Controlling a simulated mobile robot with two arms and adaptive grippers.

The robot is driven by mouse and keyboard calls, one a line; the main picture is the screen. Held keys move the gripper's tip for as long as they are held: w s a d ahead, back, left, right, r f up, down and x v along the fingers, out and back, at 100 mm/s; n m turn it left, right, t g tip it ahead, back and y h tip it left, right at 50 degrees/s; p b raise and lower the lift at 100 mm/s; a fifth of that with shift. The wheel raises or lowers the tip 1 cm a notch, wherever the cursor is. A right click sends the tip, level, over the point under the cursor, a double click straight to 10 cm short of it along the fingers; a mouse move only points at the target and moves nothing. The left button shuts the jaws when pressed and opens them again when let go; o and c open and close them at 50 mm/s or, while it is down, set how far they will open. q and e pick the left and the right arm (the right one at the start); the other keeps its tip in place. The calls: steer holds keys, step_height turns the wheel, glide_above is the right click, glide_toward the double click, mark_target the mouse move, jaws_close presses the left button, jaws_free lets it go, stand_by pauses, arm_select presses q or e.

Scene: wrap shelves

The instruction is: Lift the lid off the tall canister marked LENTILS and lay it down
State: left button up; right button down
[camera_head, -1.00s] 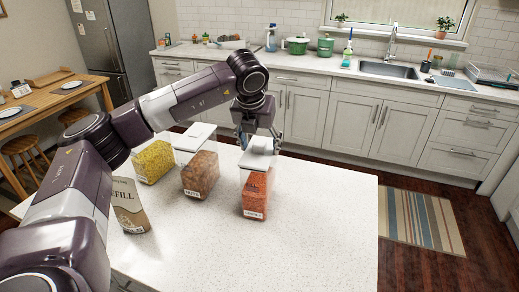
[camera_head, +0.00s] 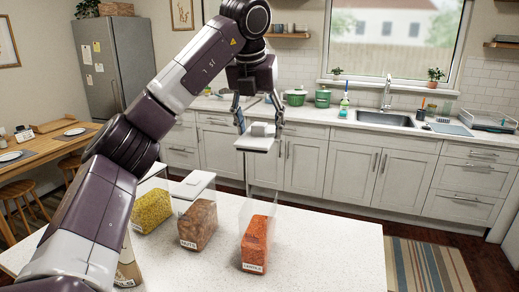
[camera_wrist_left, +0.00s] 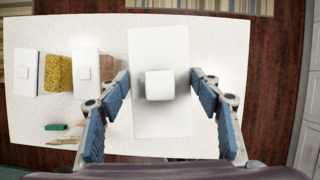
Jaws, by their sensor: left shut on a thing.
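The clear LENTILS canister (camera_head: 255,243), filled with orange-red lentils, stands upright on the white counter with its top open. Its white lid (camera_head: 257,144), with a block-shaped knob, is well above the canister and apart from it. My left gripper (camera_head: 261,122) points down and is shut on the lid, with a finger on either side of the knob. In the left wrist view the lid (camera_wrist_left: 159,35) lies flat between the fingers (camera_wrist_left: 160,84) and hides the canister below. My right gripper is not in view.
A lidded NUTS canister (camera_head: 198,225) and a canister of yellow pieces (camera_head: 152,210) stand to the left. The counter (camera_head: 335,250) is clear to the right.

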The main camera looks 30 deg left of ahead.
arm_select(q)
steer(key=shift+r, duration=0.7)
steer(key=shift+r+p, duration=1.55)
steer(key=shift+p, duration=0.45)
steer(key=shift+f, duration=0.15)
